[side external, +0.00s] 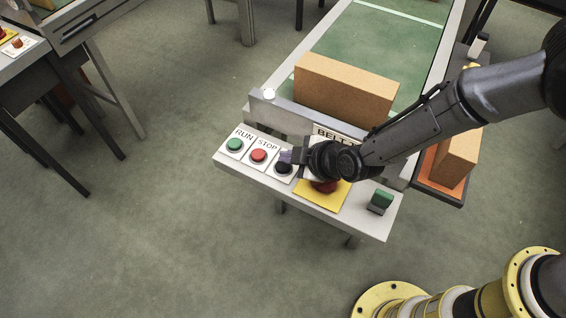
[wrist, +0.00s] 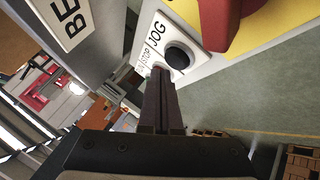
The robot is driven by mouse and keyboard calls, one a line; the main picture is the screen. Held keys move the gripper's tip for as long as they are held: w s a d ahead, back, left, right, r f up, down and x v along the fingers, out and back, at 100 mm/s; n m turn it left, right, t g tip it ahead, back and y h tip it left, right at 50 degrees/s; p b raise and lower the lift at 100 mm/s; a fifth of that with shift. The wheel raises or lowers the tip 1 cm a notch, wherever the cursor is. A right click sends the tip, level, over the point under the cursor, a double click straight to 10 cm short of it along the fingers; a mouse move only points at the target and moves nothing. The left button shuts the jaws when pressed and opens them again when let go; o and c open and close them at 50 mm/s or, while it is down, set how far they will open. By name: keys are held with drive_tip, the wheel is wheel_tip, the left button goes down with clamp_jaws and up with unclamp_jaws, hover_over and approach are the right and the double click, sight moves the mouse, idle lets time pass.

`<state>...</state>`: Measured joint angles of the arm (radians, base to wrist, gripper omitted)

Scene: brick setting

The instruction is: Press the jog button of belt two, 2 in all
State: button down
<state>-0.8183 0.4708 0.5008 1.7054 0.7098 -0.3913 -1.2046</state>
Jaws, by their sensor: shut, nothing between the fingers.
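The black JOG button (side external: 283,169) sits on a white plate on the grey control panel (side external: 352,222). The JOG button is clear in the wrist view (wrist: 180,56), with its label beside it. My gripper (side external: 284,156) is shut and empty, its fingertips close beside the JOG button. In the wrist view the closed fingertips (wrist: 160,72) lie over the plate's edge by the lettering, beside the black cap; I cannot tell whether they touch anything. The belt's sign (side external: 334,134) reads BELT, with its number hidden by my gripper.
The green RUN button (side external: 234,145) and red STOP button (side external: 258,156) are to the left. A red mushroom button (side external: 324,187) on a yellow plate (side external: 318,201) and a green switch (side external: 382,198) are to the right. A cardboard box (side external: 345,90) stands on the belt.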

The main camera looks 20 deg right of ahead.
sight(288, 167)
drive_tip(key=shift+f, duration=0.15)
idle(0.4)
drive_tip(key=shift+f, duration=0.3)
drive_tip(key=shift+f, duration=0.5)
idle(0.9)
drive_tip(key=shift+r, duration=3.45)
